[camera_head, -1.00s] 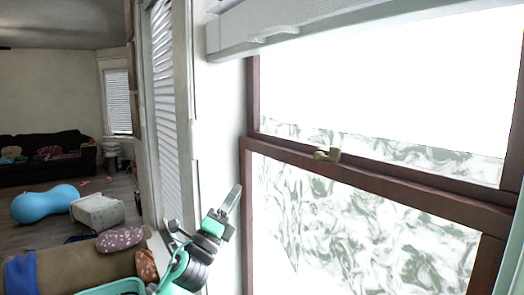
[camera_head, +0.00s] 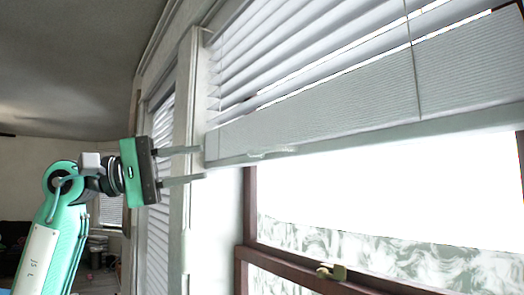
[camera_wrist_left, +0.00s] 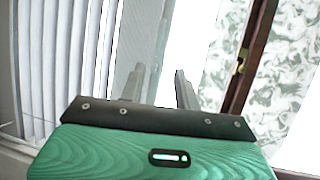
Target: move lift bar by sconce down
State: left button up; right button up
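The lift bar (camera_head: 270,154) is the pale bottom edge of a lowered white blind, with a small handle lip, across the upper part of the window in the head view. My left gripper (camera_head: 202,162) is open, its two fingers pointing right at the bar's left end, one higher and one lower. In the left wrist view the fingers (camera_wrist_left: 160,70) stand apart, with the blind's lower edge (camera_wrist_left: 144,38) in line between them. I cannot tell whether they touch it. My right gripper and the sconce are not in view.
The window's brown sash rail (camera_head: 300,275) with a brass latch (camera_head: 331,271) runs below the blind. A second blind (camera_head: 160,125) hangs on the left behind my gripper. The wall edge (camera_head: 195,110) stands between the two windows.

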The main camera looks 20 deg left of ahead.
aim_at(260, 152)
pick_arm(q)
jog(key=p+x, duration=0.2)
jog(key=x, duration=0.2)
jog(key=p+x, duration=0.2)
jog(key=x, duration=0.2)
jog(key=p+x, duration=0.2)
jog(key=x, duration=0.2)
jog(key=shift+w+d+r, duration=0.1)
jog(key=shift+r, duration=0.3)
jog(key=shift+w+d+f, duration=0.1)
jog(key=shift+w+d, duration=0.25)
jog(key=shift+d, duration=0.2)
grip_shut()
